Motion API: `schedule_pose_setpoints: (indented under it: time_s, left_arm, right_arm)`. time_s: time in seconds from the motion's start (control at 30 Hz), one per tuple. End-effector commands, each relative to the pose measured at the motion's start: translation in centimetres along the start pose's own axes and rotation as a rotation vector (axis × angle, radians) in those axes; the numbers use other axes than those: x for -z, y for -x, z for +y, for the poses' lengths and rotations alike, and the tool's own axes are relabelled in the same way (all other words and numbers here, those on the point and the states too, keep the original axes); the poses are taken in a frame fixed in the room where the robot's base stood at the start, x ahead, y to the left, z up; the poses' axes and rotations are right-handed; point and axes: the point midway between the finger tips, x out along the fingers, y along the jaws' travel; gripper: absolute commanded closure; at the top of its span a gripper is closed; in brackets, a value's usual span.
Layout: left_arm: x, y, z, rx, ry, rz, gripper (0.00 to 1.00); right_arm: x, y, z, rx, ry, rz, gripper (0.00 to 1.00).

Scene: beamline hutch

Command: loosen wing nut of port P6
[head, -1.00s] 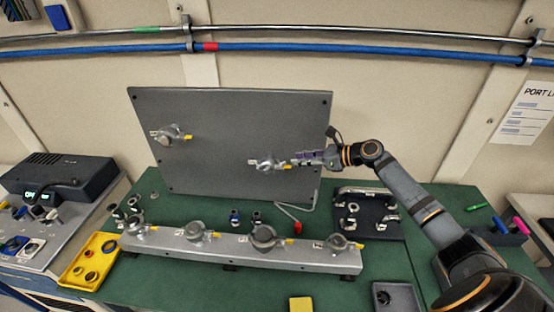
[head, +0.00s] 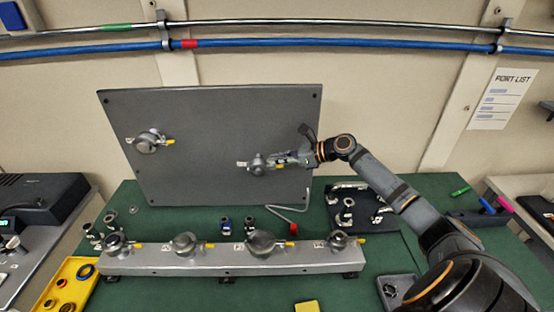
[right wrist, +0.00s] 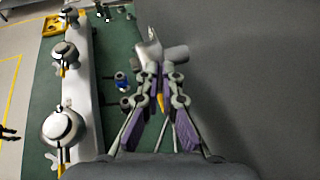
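The port at the right of the upright grey panel (head: 200,110) has a round clamped fitting (head: 257,164) with a small white label on its left. The label is too small to read, so I cannot confirm P6. My right gripper (head: 278,160) is at this fitting's right side. In the right wrist view its fingertips (right wrist: 160,72) have drawn close together at the fitting's metal wing (right wrist: 150,48) and appear shut on the wing nut, which they mostly hide. A yellow tag (right wrist: 161,102) shows between the fingers. My left gripper is not in view.
A second port (head: 150,141) is at the panel's upper left. A grey rail (head: 200,263) with several clamped ports stands in front. A bent rod with a red end (head: 291,228) lies beneath the panel. A dark tray (head: 377,209) of clamps lies right; a yellow tray (head: 85,265) lies left.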

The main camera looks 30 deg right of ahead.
Motion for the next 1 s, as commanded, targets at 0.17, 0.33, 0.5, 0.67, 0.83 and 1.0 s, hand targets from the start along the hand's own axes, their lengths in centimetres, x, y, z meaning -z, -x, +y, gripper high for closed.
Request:
schedule_pose_setpoints:
  time_s: [0.17,0.33,0.5,0.67,0.83,1.0]
  left_arm:
    - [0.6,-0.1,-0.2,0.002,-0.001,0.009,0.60]
    - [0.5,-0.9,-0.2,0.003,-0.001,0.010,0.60]
    - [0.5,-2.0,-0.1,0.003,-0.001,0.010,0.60]
    - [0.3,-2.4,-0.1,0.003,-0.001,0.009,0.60]
    - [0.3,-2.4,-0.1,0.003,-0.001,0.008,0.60]
    - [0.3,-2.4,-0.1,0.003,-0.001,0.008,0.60]
  right_arm:
    - [-0.1,-0.1,-0.2,-0.033,0.012,-0.003,1.00]
    - [-0.1,-0.3,-0.6,-0.171,0.070,-0.009,1.00]
    - [-0.1,-0.3,-0.7,-0.302,0.128,-0.008,1.00]
    - [-0.1,-0.2,-0.7,-0.372,0.156,-0.004,1.00]
    - [-0.1,-0.2,-0.5,-0.392,0.162,-0.003,1.00]
    - [-0.1,-0.2,-0.5,-0.391,0.161,-0.002,1.00]
